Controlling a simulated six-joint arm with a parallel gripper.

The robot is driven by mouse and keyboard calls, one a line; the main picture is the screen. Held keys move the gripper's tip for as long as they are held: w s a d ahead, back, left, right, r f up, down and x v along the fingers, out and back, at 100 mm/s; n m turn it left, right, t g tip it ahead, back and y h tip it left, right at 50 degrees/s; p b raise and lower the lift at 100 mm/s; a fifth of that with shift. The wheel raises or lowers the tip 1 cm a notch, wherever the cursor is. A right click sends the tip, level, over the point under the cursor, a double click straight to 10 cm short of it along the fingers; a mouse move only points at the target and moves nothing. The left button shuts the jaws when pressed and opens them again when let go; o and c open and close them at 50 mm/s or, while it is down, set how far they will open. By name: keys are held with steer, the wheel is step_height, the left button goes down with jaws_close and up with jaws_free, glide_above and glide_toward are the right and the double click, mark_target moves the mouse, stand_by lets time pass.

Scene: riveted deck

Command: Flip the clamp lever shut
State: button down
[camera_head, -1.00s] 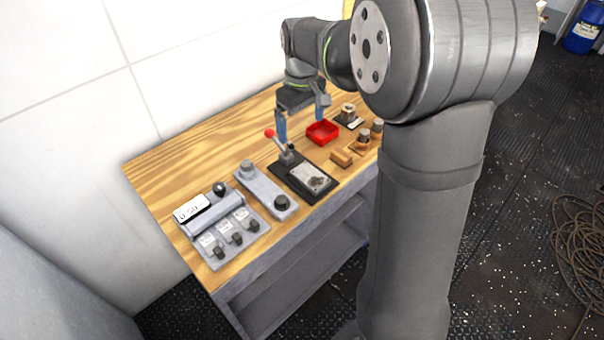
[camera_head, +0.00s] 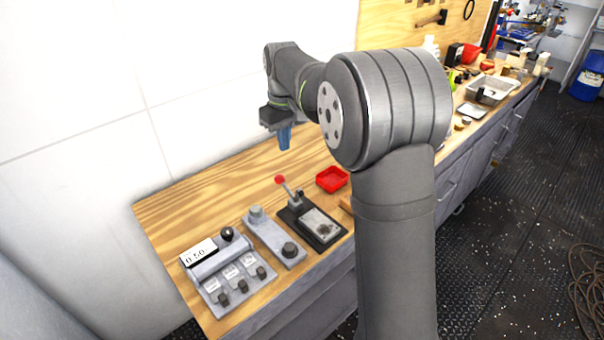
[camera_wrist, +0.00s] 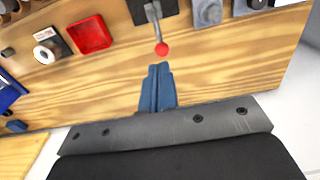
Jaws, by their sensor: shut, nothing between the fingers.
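The clamp (camera_head: 323,226) has a black base with a grey plate on the wooden bench. Its lever (camera_head: 289,190) stands up from the base, tilted toward the wall, with a red ball knob (camera_head: 280,179) at its end. In the wrist view the lever (camera_wrist: 156,25) points toward my gripper, with the knob (camera_wrist: 162,49) just beyond the fingertips in the picture. My gripper (camera_head: 285,147) is above the bench on the wall side of the lever. Its blue fingers are together and empty; they also show in the wrist view (camera_wrist: 158,68). I see no contact with the knob.
A red tray (camera_head: 332,179) sits to the right of the clamp. A grey plate with knobs (camera_head: 272,238) and a switch panel with a display (camera_head: 226,268) stand to its left. The bench strip by the wall is bare wood. My arm hides part of the bench.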

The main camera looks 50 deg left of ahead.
steer(key=shift+a+r, duration=0.1)
steer(key=shift+a, duration=0.2)
glide_above(295, 196)
steer(key=a, duration=0.5)
steer(key=f, duration=1)
steer(key=shift+d+f, duration=0.15)
steer(key=shift+d, duration=0.05)
steer(key=shift+d+f, duration=0.1)
steer(key=shift+d, duration=1)
steer(key=shift+d+f, duration=0.3)
steer(key=shift+d, duration=0.5)
steer(key=shift+d+y, duration=0.25)
steer(key=shift+y, duration=0.05)
